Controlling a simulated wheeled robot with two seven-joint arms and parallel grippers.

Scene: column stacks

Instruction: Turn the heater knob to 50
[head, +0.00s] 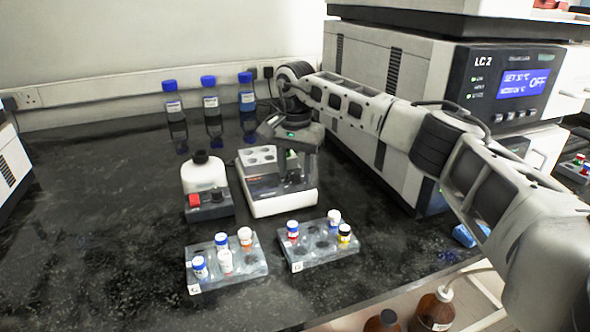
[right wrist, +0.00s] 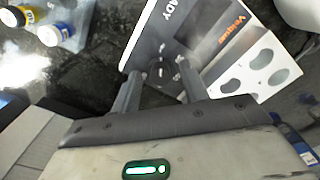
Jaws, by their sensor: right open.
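The heater (head: 284,205) is a small white-based unit with a dark front and a light block with wells on top, in the middle of the bench in the head view. My right gripper (head: 296,168) is over its front right part, fingers pointing down. In the right wrist view, the heater's dark front panel (right wrist: 200,45) fills the upper middle. A small dark knob (right wrist: 159,69) shows on it, between the tips of my open right gripper (right wrist: 158,78). I cannot tell whether the fingers touch it. The knob's setting cannot be read. My left gripper is not in view.
Two vial racks (head: 262,268) (head: 328,257) stand in front of the heater. A white bottle (head: 204,174) and a grey holder with a red cap (head: 209,210) are left of it. Blue-capped bottles (head: 210,101) line the back. The LC 2 unit (head: 508,85) stands at right.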

